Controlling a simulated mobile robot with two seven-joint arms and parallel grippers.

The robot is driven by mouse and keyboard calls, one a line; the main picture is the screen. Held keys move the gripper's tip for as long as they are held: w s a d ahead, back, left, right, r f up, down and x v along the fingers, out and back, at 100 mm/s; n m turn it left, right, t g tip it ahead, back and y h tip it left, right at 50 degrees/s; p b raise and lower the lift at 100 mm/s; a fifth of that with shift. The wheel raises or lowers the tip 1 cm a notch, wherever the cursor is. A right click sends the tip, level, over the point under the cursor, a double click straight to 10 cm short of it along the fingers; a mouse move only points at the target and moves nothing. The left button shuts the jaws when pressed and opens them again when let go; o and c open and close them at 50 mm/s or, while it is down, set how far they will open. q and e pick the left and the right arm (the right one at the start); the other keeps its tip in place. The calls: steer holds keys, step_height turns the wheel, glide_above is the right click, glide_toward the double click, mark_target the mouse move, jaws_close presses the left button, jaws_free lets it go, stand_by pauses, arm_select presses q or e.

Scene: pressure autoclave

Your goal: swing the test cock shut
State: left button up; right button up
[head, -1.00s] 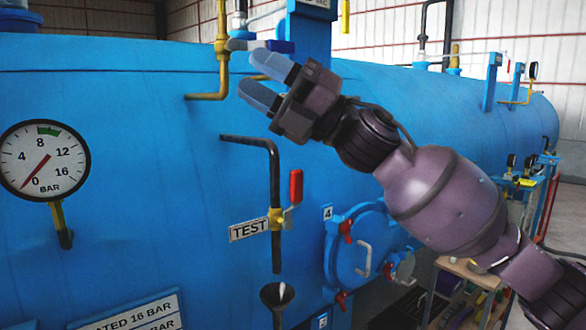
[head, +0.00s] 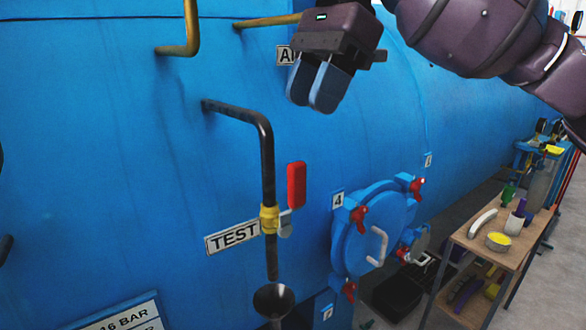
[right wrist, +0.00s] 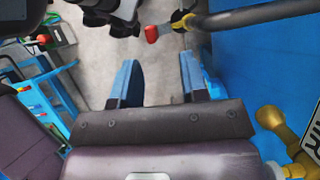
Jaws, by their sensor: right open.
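The test cock has a yellow body (head: 269,219) on a dark vertical pipe, beside the TEST label (head: 233,237). Its red lever (head: 296,185) points up, roughly along the pipe and just right of it. My right gripper (head: 311,103) is open and empty, with its blue fingers pointing down, above the lever and apart from it. In the right wrist view, the red lever (right wrist: 151,34) shows beyond the gap between the fingers (right wrist: 160,62), with the yellow body (right wrist: 181,20) to its right.
The dark pipe (head: 267,155) bends out of the blue shell above the cock. A dark funnel (head: 272,298) is below it. A round blue door (head: 372,235) with red clamps is to the right. A wooden-topped cart (head: 478,242) with small items stands at the far right.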

mark_target(298, 162)
steer(key=shift+n, duration=0.4)
steer(key=x, duration=0.3)
steer(key=d+p+x, duration=0.1)
steer(key=x, duration=0.3)
steer(key=s+x, duration=0.1)
steer(key=x, duration=0.3)
steer(key=shift+d+f, duration=0.1)
steer(key=shift+d, duration=0.05)
jaws_close()
